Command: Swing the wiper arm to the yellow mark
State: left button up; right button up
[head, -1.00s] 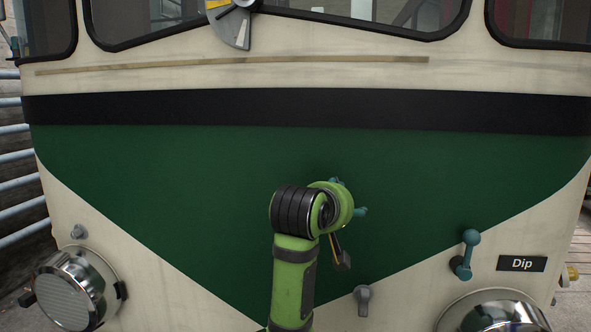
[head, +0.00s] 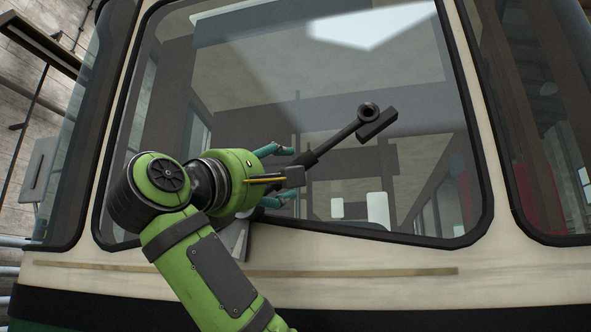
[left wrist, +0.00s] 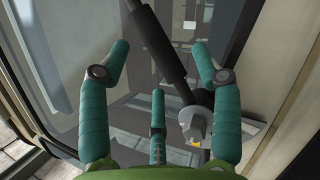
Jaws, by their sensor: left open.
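The black wiper arm (head: 342,137) slants up to the right across the windscreen in the head view, with a ring and a dark block at its upper end. My left gripper (head: 292,175) is open, its teal fingers around the arm's lower part. In the left wrist view the wiper arm (left wrist: 160,45) runs between the spread fingers to a grey pivot (left wrist: 190,115). I cannot tell whether any finger touches it. A small yellow mark (left wrist: 195,143) shows beside the pivot. My own arm hides the pivot in the head view. My right gripper is not in view.
The large windscreen (head: 300,60) has a black frame and lies close behind the fingers. A tan strip (head: 370,272) runs along the cream panel below it. A side window (head: 555,120) is at right. A dark bracket-like fixture (head: 40,45) is on the wall at far left.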

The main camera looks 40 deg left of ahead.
pick_arm(q)
jog(key=p+x, duration=0.2)
jog(key=x, duration=0.2)
jog(key=shift+w+a, duration=0.1)
jog(key=shift+w, duration=0.1)
jog(key=shift+w+r+p, duration=0.15)
jog(key=shift+p, duration=0.25)
jog(key=shift+w, duration=0.2)
jog(key=shift+w+a, duration=0.1)
jog(key=shift+w, duration=0.15)
jog(key=c, duration=1.1)
grip_shut()
jog(key=shift+s, duration=0.1)
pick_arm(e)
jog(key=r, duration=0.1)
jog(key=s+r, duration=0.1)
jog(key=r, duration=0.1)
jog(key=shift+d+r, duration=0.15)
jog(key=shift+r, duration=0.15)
